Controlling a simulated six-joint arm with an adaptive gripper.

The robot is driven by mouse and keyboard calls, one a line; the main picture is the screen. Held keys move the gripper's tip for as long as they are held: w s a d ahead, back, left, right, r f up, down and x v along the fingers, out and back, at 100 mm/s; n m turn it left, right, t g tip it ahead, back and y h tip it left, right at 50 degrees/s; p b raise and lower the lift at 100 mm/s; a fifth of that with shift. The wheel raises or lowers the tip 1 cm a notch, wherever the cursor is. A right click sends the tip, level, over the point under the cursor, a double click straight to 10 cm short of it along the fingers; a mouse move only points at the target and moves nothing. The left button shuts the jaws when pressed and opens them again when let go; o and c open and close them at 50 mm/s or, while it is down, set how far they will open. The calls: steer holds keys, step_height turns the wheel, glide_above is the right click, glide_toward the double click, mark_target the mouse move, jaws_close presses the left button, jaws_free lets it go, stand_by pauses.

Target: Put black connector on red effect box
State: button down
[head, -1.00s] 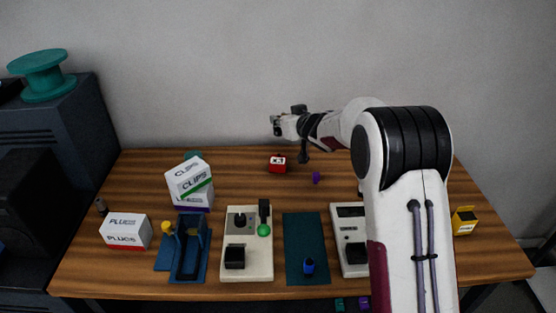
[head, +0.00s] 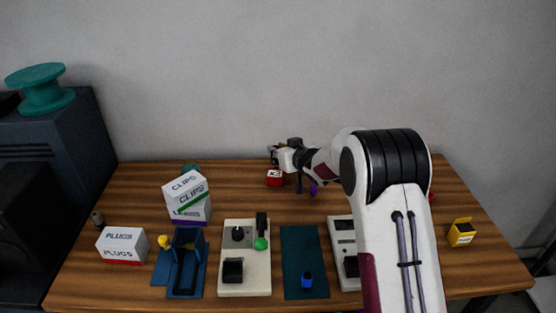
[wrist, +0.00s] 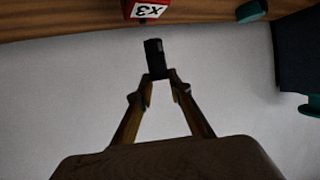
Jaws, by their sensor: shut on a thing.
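The red effect box (head: 275,178) stands at the back of the table, with a white label marked X3 on it. It also shows at the top of the wrist view (wrist: 146,9). My gripper (wrist: 159,80) is shut on the black connector (wrist: 154,55), a small dark cylinder sticking out past the fingertips. In the head view my gripper (head: 274,154) is above and just behind the red box, close to it. The connector is too small to make out clearly there. In the wrist view the connector and the box are apart.
A purple piece (head: 313,190) lies to the right of the red box. Cream panels (head: 245,270) and a teal mat (head: 304,260) fill the front.

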steer(key=shift+f, duration=0.2)
steer(key=shift+f, duration=1.75)
steer(key=shift+f, duration=0.1)
steer(key=c, duration=1.8)
jaws_free()
steer(key=shift+c, duration=0.2)
steer(key=shift+s, duration=0.1)
steer(key=shift+s+d+r, duration=0.15)
steer(key=shift+r, duration=0.1)
steer(key=v, duration=1.1)
steer(key=shift+s, duration=0.2)
